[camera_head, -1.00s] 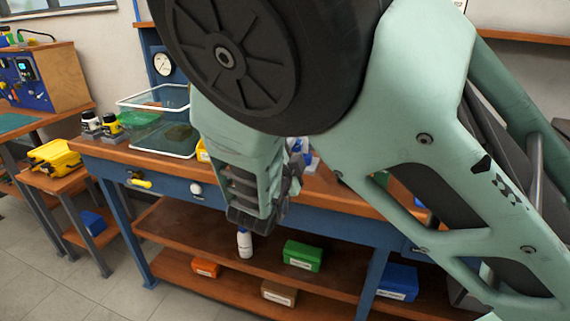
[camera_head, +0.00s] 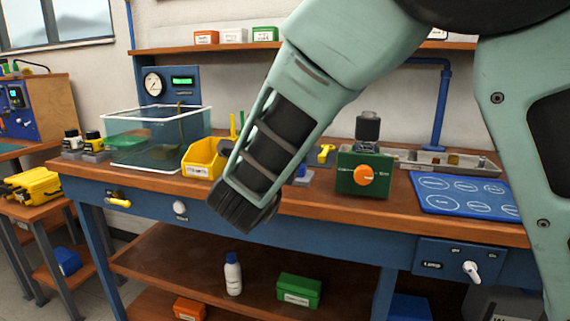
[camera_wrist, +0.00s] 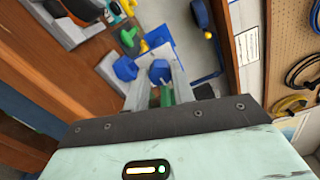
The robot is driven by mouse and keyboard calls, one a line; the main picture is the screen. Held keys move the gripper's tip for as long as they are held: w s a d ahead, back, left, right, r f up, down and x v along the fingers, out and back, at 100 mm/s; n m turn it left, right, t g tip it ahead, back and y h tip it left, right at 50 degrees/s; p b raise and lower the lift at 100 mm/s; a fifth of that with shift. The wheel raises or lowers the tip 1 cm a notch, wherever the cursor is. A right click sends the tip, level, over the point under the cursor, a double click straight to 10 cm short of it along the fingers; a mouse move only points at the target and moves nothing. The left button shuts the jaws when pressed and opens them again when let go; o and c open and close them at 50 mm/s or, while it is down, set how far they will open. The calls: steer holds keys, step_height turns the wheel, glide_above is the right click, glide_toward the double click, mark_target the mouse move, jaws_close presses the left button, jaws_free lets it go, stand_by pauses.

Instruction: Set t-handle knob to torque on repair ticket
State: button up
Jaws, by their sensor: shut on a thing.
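My gripper (camera_wrist: 160,88) shows in the wrist view with its two grey fingers close together on a slim green part (camera_wrist: 167,97). Most of that part is hidden. Beyond the fingertips are a blue knob-like piece (camera_wrist: 160,70) and another blue piece (camera_wrist: 125,68), near a pale blue-and-white sheet. I cannot tell whether the blue pieces touch the green part. In the head view my arm hides the fingers. A yellow T-shaped handle (camera_head: 326,153) stands on the bench right of my arm. I cannot make out a readable repair ticket.
A green regulator block (camera_head: 350,187) with an orange knob stands on the bench (camera_head: 400,213). A blue mat (camera_head: 470,208) lies to its right. A yellow bin (camera_head: 202,160) and a clear tank (camera_head: 130,130) stand left. A shelf (camera_head: 180,50) runs behind.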

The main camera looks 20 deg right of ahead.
stand_by(0.4)
steer(key=o, duration=1)
steer(key=v, duration=1.7)
steer(key=shift+s, duration=0.15)
steer(key=shift+a, duration=0.1)
